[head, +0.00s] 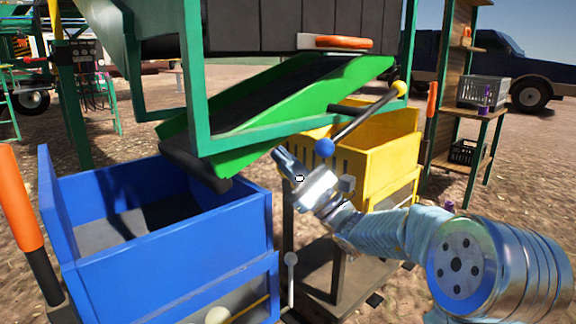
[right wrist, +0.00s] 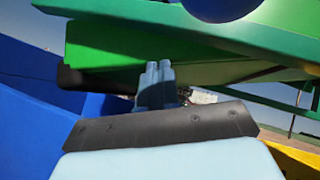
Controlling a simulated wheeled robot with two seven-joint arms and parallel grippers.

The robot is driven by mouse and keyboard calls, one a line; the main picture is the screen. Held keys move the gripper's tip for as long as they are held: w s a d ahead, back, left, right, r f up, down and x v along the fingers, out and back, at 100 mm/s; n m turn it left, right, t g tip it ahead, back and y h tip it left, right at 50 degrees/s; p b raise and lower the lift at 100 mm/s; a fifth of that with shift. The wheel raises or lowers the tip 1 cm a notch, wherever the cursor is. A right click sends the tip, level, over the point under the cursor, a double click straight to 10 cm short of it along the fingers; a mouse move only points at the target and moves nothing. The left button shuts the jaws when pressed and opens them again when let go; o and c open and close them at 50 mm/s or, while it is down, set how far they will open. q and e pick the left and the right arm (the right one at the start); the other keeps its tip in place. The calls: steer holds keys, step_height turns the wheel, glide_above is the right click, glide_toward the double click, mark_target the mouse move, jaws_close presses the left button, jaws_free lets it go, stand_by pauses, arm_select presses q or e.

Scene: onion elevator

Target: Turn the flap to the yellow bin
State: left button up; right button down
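The green flap (head: 290,100) is a tilted chute with a dark bed. Its low end hangs over the blue bin (head: 165,245) on the left, its high end toward the yellow bin (head: 380,160) on the right. A dark bar at its front carries a blue ball (head: 325,147) at the low end and a yellow ball (head: 399,88) at the high end. My right gripper (head: 280,156) is just below the flap's front edge, left of the blue ball. In the right wrist view its fingers (right wrist: 157,82) are together and empty, under the flap's green side (right wrist: 110,50). My left gripper is out of view.
An orange-handled post (head: 20,205) stands by the blue bin. A wooden shelf with crates (head: 483,91) stands at the back right. A green frame post (head: 195,80) crosses in front of the flap. A low platform (head: 345,275) lies below my right arm.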

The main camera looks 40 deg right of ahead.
steer(key=shift+a+r, duration=0.1)
steer(key=w+f+b+v, duration=0.2)
steer(key=b+v, duration=0.3)
steer(key=v, duration=0.8)
steer(key=shift+a, duration=0.2)
